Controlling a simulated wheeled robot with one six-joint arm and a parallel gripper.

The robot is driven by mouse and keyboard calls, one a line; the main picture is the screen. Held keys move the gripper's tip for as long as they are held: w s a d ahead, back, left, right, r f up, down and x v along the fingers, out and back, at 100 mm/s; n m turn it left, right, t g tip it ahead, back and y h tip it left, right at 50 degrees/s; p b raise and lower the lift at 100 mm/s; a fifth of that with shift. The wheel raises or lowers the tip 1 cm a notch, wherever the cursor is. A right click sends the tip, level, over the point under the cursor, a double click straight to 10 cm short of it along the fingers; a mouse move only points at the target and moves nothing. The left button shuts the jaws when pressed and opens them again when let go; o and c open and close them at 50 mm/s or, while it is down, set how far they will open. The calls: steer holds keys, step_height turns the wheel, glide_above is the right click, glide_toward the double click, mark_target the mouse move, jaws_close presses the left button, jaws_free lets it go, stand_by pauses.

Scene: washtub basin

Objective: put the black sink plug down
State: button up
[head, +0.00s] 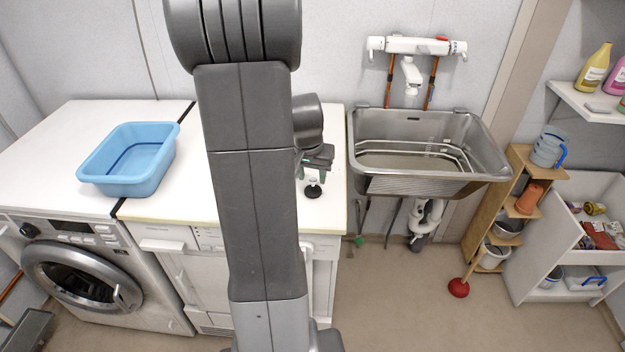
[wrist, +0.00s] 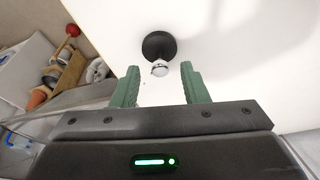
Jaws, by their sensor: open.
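The black sink plug (head: 313,191) rests on the white worktop (head: 331,215), close to its front right corner. In the wrist view the plug (wrist: 158,45) shows a round black base and a small shiny metal knob towards my gripper. My gripper (head: 316,172) is open just above the plug in the head view. In the wrist view its two green fingers (wrist: 159,84) stand apart, with the knob just beyond the tips and roughly midway between them. Nothing is held. My arm hides part of the worktop in the head view.
A blue basin (head: 130,160) stands on the worktop at the left. A metal sink (head: 425,150) is right of the worktop, with a gap below. A wooden step shelf (head: 512,210) and a red plunger (head: 458,288) stand further right. The worktop around the plug is clear.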

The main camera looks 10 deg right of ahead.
steer(key=v, duration=0.8)
steer(key=shift+r, duration=0.35)
steer(key=shift+s+f, duration=0.1)
stand_by(0.8)
